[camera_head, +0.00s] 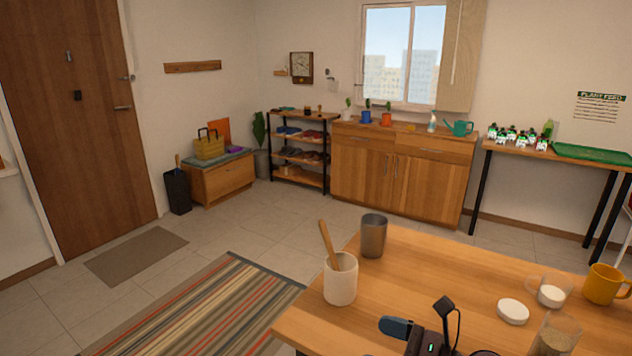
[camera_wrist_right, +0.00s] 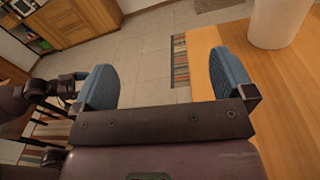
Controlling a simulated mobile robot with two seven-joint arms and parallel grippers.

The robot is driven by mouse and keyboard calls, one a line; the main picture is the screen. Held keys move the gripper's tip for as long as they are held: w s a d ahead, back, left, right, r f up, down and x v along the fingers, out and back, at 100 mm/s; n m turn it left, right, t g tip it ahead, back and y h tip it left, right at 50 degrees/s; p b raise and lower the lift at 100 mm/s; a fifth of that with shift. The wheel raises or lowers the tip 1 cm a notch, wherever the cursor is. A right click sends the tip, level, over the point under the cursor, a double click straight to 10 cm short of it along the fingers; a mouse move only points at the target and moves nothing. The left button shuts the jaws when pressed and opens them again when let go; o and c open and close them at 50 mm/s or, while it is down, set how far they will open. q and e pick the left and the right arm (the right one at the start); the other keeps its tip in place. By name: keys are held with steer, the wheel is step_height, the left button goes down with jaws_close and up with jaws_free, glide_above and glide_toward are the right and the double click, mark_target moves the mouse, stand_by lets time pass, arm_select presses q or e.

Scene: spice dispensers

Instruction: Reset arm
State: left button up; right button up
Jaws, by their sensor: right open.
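My right gripper (camera_head: 420,325) is at the front edge of the head view, low over the near part of the wooden table (camera_head: 430,265). In the right wrist view the blue fingers of the right gripper (camera_wrist_right: 165,80) stand wide apart with nothing between them. A white container (camera_head: 340,280) holding a wooden utensil (camera_head: 328,245) stands on the table beyond the gripper, apart from it. The lower part of this white container (camera_wrist_right: 277,22) also shows in the right wrist view.
A dark metal cup (camera_head: 373,236), a white lid (camera_head: 513,311), a glass mug (camera_head: 550,292), a yellow mug (camera_head: 604,284) and a glass jar (camera_head: 556,335) stand on the table. The table's middle is clear. Dark parts of my own body show at the wrist view's left.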

steer(key=s+d+f+m+t+h, duration=0.4)
steer(key=d+m+h, duration=0.35)
steer(key=m, duration=0.95)
steer(key=s+d+f+m+t+h, duration=0.25)
steer(key=s+d+m+h, duration=0.5)
steer(key=m, duration=0.85)
steer(key=s+d+f+m+g+h, duration=0.1)
steer(key=s+f+m+g, duration=0.45)
steer(key=s, duration=0.55)
steer(key=s+f+m+g, duration=0.2)
steer(key=s+m+g, duration=0.55)
steer(key=s, duration=0.25)
arm_select(q)
steer(key=shift+s+a+r+p, duration=0.15)
steer(key=shift+s+r+p, duration=0.15)
steer(key=shift+r+p, duration=0.7)
arm_select(e)
steer(key=w+f+t, duration=0.4)
steer(key=w+t, duration=0.5)
steer(key=shift+f, duration=0.3)
